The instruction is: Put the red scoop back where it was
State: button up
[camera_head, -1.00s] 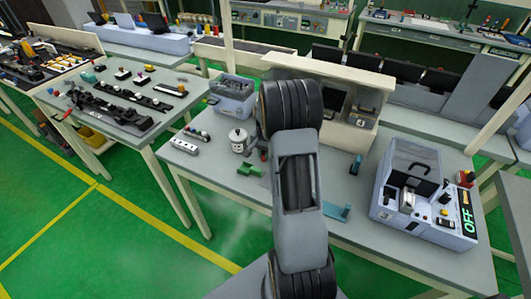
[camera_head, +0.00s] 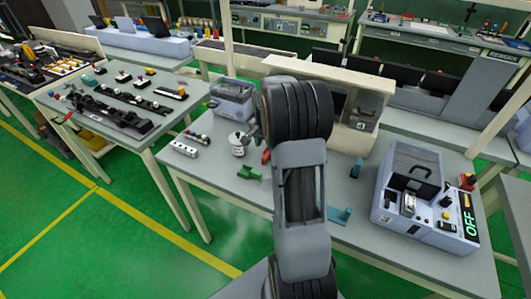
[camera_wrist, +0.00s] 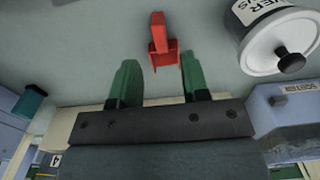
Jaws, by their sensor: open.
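The red scoop (camera_wrist: 160,45) lies on the grey bench top in the wrist view, just beyond my fingertips and roughly in line with the gap between them. My gripper (camera_wrist: 155,75) has two green fingers spread apart, with nothing held between them. In the head view the red scoop (camera_head: 265,157) shows small beside my arm, to the right of the white canister (camera_head: 238,145). The canister, with a black knob on its lid, also shows at the upper right in the wrist view (camera_wrist: 265,30). My arm hides most of my gripper in the head view.
A teal block (camera_head: 356,168) and a teal bracket (camera_head: 340,215) are right of my arm. A machine reading OFF (camera_head: 425,200) stands farther right.

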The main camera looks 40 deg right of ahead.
aim_at(265, 155)
jog(key=s+a+r+n+t, duration=0.2)
jog(key=s+a+r+n, duration=0.45)
jog(key=a+r, duration=0.6)
jog(key=s+a+f+n+t, duration=0.2)
jog(key=s+a+n, duration=0.4)
jog(key=s+a, duration=0.2)
jog(key=shift+s, duration=1.1)
